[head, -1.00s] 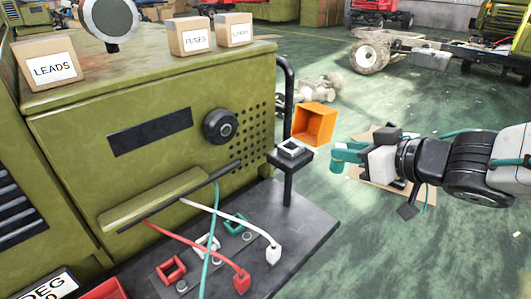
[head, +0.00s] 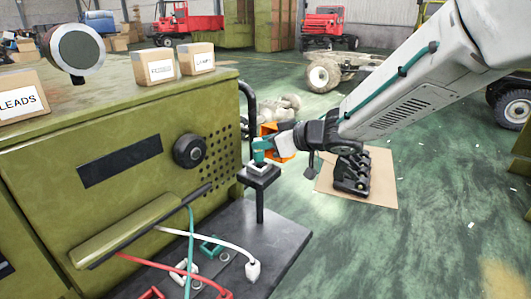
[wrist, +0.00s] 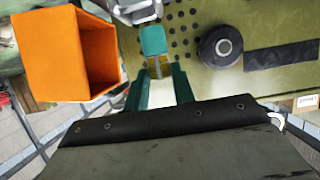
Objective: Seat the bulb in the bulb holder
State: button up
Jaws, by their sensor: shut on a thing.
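My gripper (head: 271,146) has teal fingers and is shut on the bulb. In the wrist view the bulb (wrist: 153,41) shows as a teal end with a brass-coloured part between the fingers (wrist: 160,83). The bulb holder (head: 258,169) is a pale square socket on top of a black post beside the green cabinet. In the head view the fingertips are right over the holder. Part of the holder (wrist: 138,11) shows at the top of the wrist view, beyond the bulb. The fingers hide the bulb in the head view, and I cannot tell whether it touches the socket.
An orange open box (wrist: 62,50) is close beside my gripper, behind it in the head view. The green cabinet (head: 110,195) with a black knob (head: 190,151) stands left of the post. Coloured leads (head: 190,240) lie on the dark shelf (head: 285,235) below.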

aim_at(266, 165)
jog(key=shift+w, duration=0.45)
jog(key=shift+w+f, duration=0.1)
jog(key=shift+f, duration=1.65)
jog(key=shift+f, duration=0.1)
jog(key=o, duration=1)
jog(key=shift+f, duration=0.1)
jog(key=shift+c, duration=0.2)
